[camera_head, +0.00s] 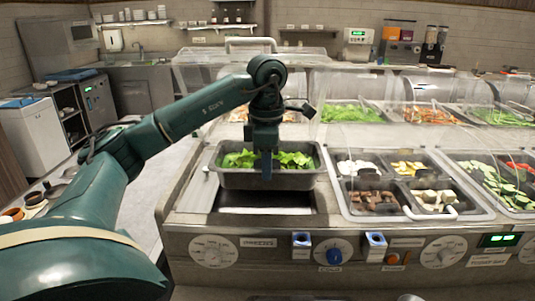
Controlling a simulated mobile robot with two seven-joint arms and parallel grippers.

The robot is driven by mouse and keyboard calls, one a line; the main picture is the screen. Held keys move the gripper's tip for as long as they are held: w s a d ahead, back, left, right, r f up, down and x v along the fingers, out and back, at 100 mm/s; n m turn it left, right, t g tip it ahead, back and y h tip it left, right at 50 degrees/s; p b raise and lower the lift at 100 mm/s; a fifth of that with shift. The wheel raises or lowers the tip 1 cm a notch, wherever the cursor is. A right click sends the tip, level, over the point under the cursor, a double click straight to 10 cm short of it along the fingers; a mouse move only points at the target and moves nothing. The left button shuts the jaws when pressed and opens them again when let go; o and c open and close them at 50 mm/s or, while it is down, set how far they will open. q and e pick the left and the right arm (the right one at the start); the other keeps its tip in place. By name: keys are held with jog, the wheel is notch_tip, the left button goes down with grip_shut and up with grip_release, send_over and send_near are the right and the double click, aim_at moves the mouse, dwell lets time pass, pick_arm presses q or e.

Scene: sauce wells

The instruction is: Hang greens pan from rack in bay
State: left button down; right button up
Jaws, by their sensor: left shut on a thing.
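The bay's opening shows in front of and below the pan. I cannot tell whether the pan's back rim touches the counter. No rack is clearly distinguishable at the bay. My right gripper is not in view.
To the right, small pans (384,200) with several toppings sit in the counter, with sliced vegetables (497,186) farther right. Clear guards (345,90) stand behind, over more food pans. Knobs (334,252) line the front panel. A white bin (32,135) stands at left.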

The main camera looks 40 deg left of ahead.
aim_at(267, 189)
pick_arm(q)
jog(key=shift+w+a, duration=0.1)
jog(key=shift+w, duration=0.05)
jog(key=shift+f, duration=0.15)
jog(key=shift+f+b, duration=0.6)
jog(key=shift+b, duration=0.25)
jog(key=shift+f+b, duration=0.35)
notch_tip(267, 189, down, 2)
jog(key=shift+f+b, duration=0.1)
jog(key=shift+b, duration=0.75)
notch_tip(267, 189, down, 2)
jog(key=shift+f+b, duration=0.1)
jog(key=shift+b, duration=0.6)
jog(key=shift+f+b, duration=1.15)
jog(key=shift+f, duration=0.8)
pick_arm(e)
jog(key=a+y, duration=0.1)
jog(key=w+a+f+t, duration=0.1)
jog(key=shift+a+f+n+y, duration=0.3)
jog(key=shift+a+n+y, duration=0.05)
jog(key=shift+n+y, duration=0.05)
